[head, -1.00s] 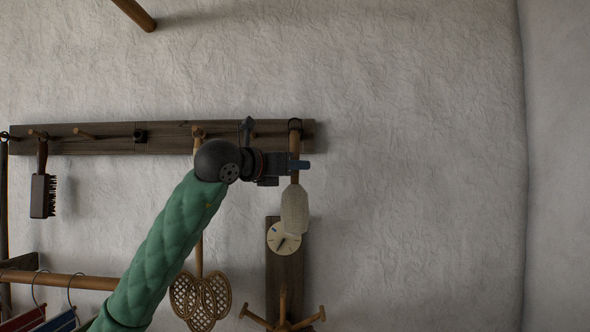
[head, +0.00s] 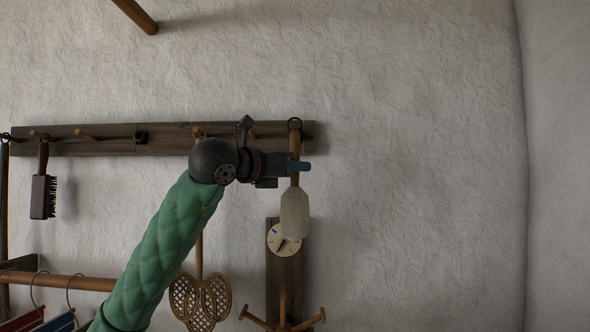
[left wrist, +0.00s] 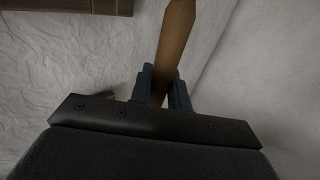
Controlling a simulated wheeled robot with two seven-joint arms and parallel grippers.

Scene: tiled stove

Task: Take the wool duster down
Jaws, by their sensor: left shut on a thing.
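The wool duster (head: 295,212) has a pale woolly head and a wooden handle. It hangs upright, head down, near the right end of the dark peg board (head: 225,138), with a dark loop at its top by the last peg. My left gripper (head: 302,167) is shut on the handle just above the head. In the left wrist view the wooden handle (left wrist: 173,45) rises between the two blue fingers (left wrist: 160,88). Whether the loop is still around the peg I cannot tell. My right gripper is not in view.
A dark brush (head: 43,190) and a wicker beater (head: 200,295) hang from the board to the left. A round dial (head: 283,240) on a wooden plank sits behind the duster's lower end, above wooden prongs (head: 283,318). The wall at right is bare.

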